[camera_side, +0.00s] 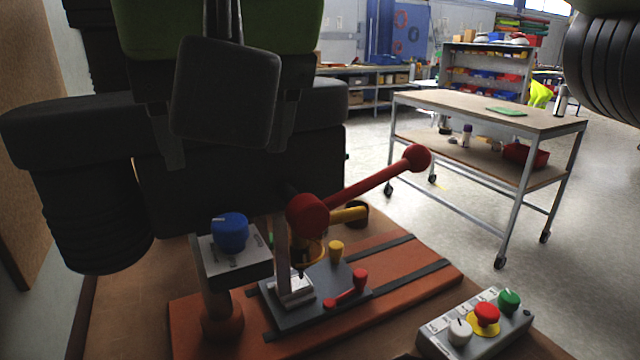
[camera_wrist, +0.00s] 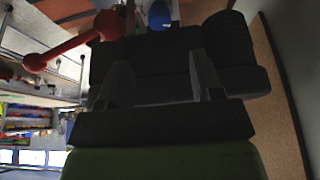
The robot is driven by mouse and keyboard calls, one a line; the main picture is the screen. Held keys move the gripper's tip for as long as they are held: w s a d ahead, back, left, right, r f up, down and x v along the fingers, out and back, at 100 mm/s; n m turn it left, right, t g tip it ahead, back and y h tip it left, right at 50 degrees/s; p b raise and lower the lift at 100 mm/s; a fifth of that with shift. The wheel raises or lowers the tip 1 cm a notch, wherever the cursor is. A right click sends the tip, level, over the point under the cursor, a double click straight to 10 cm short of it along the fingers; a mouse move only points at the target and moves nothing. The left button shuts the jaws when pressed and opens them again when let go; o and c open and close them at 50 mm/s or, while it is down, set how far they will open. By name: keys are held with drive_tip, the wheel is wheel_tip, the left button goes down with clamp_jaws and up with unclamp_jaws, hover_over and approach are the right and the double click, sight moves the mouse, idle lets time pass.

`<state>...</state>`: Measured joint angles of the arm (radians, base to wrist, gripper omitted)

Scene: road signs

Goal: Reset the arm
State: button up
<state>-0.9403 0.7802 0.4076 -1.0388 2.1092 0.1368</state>
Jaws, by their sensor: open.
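My gripper (camera_side: 226,157) hangs in the upper left of the side view, in front of large dark parts, under a green body. Its two grey fingers stand apart, with nothing visible held between them. The wrist view also shows my gripper (camera_wrist: 162,62), with the fingers spread over a dark background. In the side view, the gripper appears above a blue knob (camera_side: 230,232) on a grey box. The dark parts hide much of the area behind it.
A red lever (camera_side: 365,190) with ball ends rises beside the dark parts. A press fixture (camera_side: 315,290) sits on an orange base (camera_side: 410,268). A button box (camera_side: 475,325) with white, red and green buttons stands front right. A wheeled table (camera_side: 480,108) stands behind, with open floor around it.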

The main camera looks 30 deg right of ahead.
drive_tip(key=s+d+r+y, duration=0.1)
drive_tip(key=d+r, duration=0.1)
drive_tip(key=d, duration=0.7)
drive_tip(key=d+r, duration=0.2)
drive_tip(key=d, duration=0.7)
drive_tip(key=s+d+f+m+t, duration=0.1)
drive_tip(key=s+d+f+m, duration=0.1)
drive_tip(key=s+d+f, duration=0.2)
drive_tip(key=s+d+f+m+t+y, duration=0.1)
drive_tip(key=s+d+f+m, duration=0.1)
drive_tip(key=s+d+f, duration=0.3)
drive_tip(key=s, duration=0.4)
drive_tip(key=shift+s+d+t, duration=0.15)
drive_tip(key=shift+d+t, duration=0.15)
drive_tip(key=shift+d, duration=0.1)
